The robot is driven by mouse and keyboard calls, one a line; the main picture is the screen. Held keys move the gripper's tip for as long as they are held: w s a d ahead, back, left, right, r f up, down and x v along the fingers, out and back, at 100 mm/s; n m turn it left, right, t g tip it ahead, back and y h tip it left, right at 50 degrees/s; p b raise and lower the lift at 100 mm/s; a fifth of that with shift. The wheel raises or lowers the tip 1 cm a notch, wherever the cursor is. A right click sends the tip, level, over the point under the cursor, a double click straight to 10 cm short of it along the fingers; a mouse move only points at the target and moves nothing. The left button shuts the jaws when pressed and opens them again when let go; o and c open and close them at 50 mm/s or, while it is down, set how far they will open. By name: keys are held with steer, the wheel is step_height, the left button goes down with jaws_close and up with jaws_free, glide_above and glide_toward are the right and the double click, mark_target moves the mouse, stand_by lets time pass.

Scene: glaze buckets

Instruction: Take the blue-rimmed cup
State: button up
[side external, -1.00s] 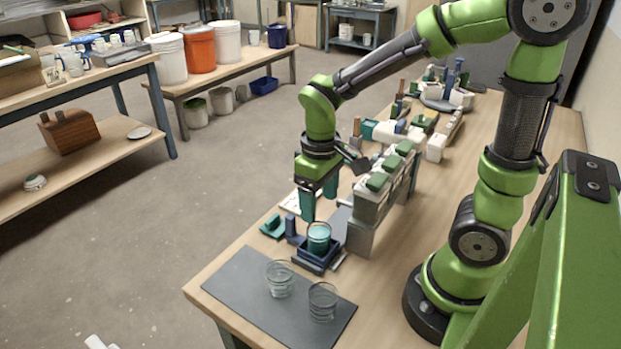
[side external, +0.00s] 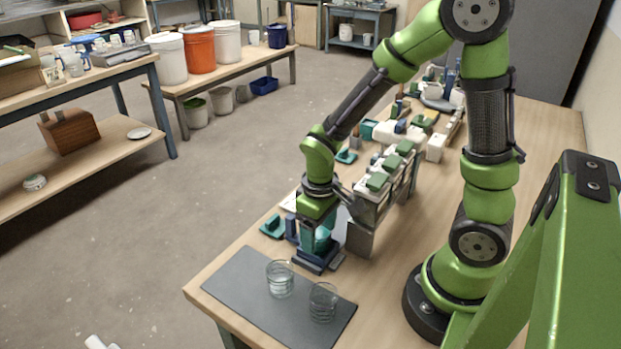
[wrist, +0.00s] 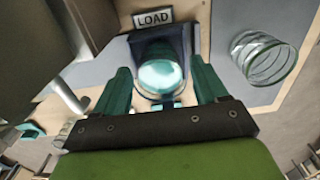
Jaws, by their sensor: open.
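A clear cup with bright teal contents (wrist: 160,76) stands in a dark blue holder (wrist: 190,45) beside a LOAD sign. My gripper (wrist: 160,66) is open, with one teal finger on each side of this cup in the wrist view. I cannot tell whether the fingers touch it. In the side view my gripper (side external: 318,238) is down at the holder and partly hides the cup. Two clear, empty-looking glasses, a left one (side external: 280,279) and a right one (side external: 323,302), stand on the grey mat (side external: 245,287). I cannot make out a blue rim on any cup.
A grey rack with green-topped blocks (side external: 377,183) stands close to the right of my gripper. Small green and blue pieces (side external: 272,227) lie to its left near the table edge. The front of the mat is clear.

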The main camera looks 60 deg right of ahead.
steer(key=c, duration=0.6)
steer(key=shift+r, duration=3.8)
steer(key=shift+c, duration=0.3)
